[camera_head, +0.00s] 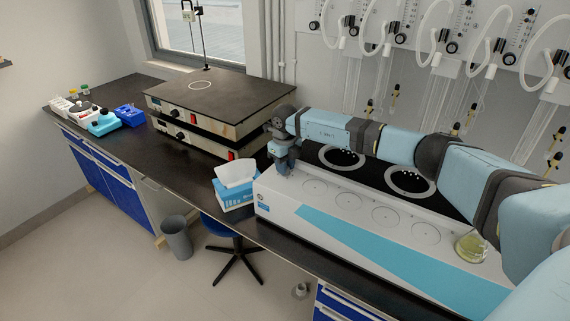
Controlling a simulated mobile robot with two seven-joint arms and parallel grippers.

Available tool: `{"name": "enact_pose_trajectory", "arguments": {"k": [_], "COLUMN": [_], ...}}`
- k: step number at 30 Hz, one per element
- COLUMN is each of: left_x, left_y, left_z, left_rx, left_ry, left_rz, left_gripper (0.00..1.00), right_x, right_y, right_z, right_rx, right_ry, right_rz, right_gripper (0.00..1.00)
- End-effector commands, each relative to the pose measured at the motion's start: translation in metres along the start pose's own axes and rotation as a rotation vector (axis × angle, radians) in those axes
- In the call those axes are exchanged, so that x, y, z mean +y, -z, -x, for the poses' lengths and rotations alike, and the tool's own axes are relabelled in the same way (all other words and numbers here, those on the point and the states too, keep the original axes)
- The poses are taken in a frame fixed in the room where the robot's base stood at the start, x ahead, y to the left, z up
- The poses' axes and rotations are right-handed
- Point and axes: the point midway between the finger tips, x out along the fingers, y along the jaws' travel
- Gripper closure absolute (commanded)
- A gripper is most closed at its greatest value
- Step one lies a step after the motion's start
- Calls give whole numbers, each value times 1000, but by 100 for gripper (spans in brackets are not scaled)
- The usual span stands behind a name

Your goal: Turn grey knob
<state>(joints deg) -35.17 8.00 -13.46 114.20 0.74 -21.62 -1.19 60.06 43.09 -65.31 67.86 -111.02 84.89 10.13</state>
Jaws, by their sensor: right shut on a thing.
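The multi distiller (350,240) is a long white unit with a light-blue stripe on the bench. Its sloping top has a row of round outlined spots. My right arm reaches across it from the right. My right gripper (283,168) points down at the left end of the unit. It is shut on a small grey knob there, which the fingers mostly hide. I cannot tell the knob's turn angle. My left gripper is not in view.
A blue tissue box (235,192) stands close left of the distiller. Two stacked hotplates (215,100) are behind it. A flask with yellow liquid (471,246) stands at the right end. Glass tubes and hoses hang on the back wall. A stool (232,245) stands below the bench.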

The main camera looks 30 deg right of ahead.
Motion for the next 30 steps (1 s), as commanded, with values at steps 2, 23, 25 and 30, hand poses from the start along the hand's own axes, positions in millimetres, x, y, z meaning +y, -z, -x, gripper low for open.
{"name": "enact_pose_trajectory", "arguments": {"k": [2, 23, 25, 30], "left_x": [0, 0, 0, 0], "left_y": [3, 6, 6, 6], "left_z": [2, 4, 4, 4], "left_rx": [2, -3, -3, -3], "left_ry": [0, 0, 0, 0], "left_rz": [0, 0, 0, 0], "left_gripper": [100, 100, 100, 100], "right_x": [0, 0, 0, 0], "right_y": [0, 0, 0, 0], "right_z": [0, -1, -1, -1], "right_rx": [1, 1, 1, 1], "right_ry": [0, 0, 0, 0], "right_rz": [-61, -335, -337, -337], "right_gripper": [99, 99, 99, 99]}}
